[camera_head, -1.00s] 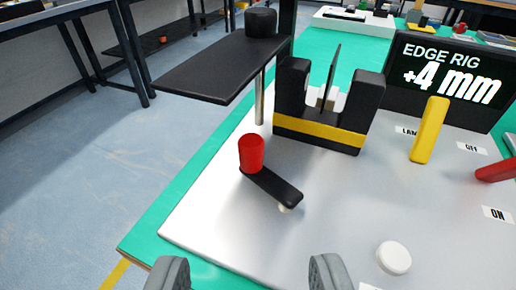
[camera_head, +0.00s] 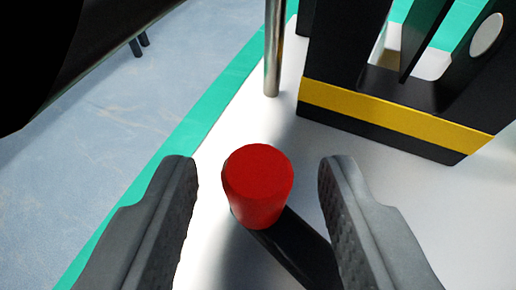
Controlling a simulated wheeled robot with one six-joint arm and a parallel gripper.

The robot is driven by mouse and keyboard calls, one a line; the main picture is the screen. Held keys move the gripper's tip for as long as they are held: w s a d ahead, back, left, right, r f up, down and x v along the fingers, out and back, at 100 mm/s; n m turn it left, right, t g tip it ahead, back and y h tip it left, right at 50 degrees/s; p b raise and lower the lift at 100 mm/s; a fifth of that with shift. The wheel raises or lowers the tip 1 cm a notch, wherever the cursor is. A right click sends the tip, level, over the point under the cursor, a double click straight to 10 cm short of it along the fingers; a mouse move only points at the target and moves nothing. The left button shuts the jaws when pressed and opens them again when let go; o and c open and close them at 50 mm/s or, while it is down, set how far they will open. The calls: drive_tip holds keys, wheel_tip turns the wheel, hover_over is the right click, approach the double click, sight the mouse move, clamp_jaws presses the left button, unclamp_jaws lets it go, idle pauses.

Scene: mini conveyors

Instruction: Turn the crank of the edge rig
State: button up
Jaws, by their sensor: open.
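The crank's red knob (camera_head: 257,185) stands upright on the end of its black crank arm (camera_head: 290,250). The arm runs from the knob toward the lower right and is partly hidden by my right finger. My gripper (camera_head: 250,175) is open, with one finger on each side of the knob.
A metal post (camera_head: 273,50) stands behind the knob. A dark overhanging shelf (camera_head: 60,50) fills the upper left. The white base plate (camera_head: 225,130) ends at a green table edge (camera_head: 190,120), with blue floor beyond.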

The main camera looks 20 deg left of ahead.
drive_tip(key=shift+w+f, duration=0.1)
drive_tip(key=shift+w, duration=0.1)
clamp_jaws()
drive_tip(key=shift+w+a+m, duration=0.1)
drive_tip(key=shift+m, duration=0.2)
drive_tip(key=shift+w+m+t+h, duration=0.15)
drive_tip(key=shift+m+h, duration=0.3)
drive_tip(key=shift+h, duration=0.25)
drive_tip(key=shift+w+m+t+h, duration=0.15)
drive_tip(key=shift+m+h, duration=0.3)
drive_tip(key=shift+h, duration=0.25)
drive_tip(key=shift+d+m+h, duration=0.2)
drive_tip(key=shift+m+h, duration=0.1)
unclamp_jaws()
drive_tip(key=shift+f, duration=0.1)
